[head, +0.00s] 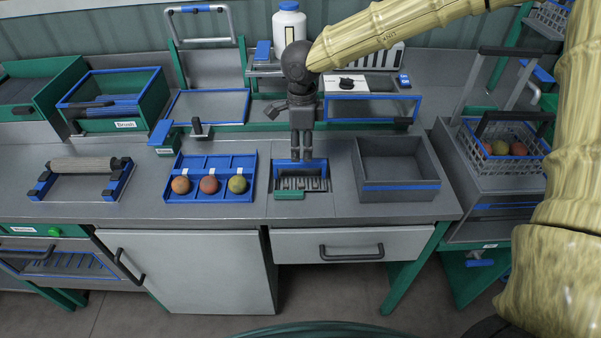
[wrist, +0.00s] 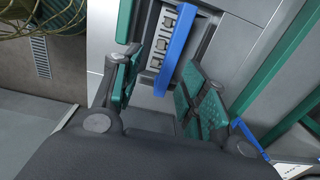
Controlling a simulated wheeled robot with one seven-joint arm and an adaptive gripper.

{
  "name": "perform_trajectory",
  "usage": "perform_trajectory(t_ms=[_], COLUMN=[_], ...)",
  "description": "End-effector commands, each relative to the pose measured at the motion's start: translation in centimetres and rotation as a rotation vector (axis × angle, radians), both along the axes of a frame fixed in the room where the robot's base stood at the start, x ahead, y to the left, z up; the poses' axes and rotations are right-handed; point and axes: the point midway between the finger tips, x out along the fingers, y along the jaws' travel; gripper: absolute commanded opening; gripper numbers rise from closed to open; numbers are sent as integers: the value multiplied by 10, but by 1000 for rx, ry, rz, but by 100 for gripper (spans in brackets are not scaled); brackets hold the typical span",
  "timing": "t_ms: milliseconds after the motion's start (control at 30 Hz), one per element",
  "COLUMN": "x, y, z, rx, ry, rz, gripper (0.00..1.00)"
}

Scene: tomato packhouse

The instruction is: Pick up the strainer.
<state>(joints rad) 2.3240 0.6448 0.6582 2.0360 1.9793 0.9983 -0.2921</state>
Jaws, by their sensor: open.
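What I take to be the strainer is a slotted grey metal insert (head: 301,183) in a blue-edged opening in the worktop. A green block (head: 289,195) sits at its near edge. In the wrist view the slotted metal (wrist: 160,42) lies between a green part and a blue bar (wrist: 177,48). My gripper (head: 302,158) points down above the far edge of the opening. In the wrist view my gripper (wrist: 165,90) is open, its two fingers apart with nothing held between them. I cannot tell how far the fingertips are from the insert.
A blue tray (head: 210,163) with three tomatoes stands left of the opening. An empty grey bin (head: 397,187) stands to the right. A wire basket (head: 475,150) with tomatoes is further right. A scale-like unit (head: 360,105) and a white jar (head: 289,28) are behind.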

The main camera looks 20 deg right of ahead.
Motion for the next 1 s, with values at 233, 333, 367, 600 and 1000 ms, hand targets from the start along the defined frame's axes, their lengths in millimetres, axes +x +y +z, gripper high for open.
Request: perform_trajectory(t_ms=[233,333,367,600,1000], x=[9,10,10,13,13], y=[1,-1,-2,-2,-2], z=[-26,-37,-41,-69,-72], rx=[-2,-3,-2,-2,-1], ry=[12,11,11,11,10], rz=[1,1,1,2,2], gripper=[43,43,43,43,25])
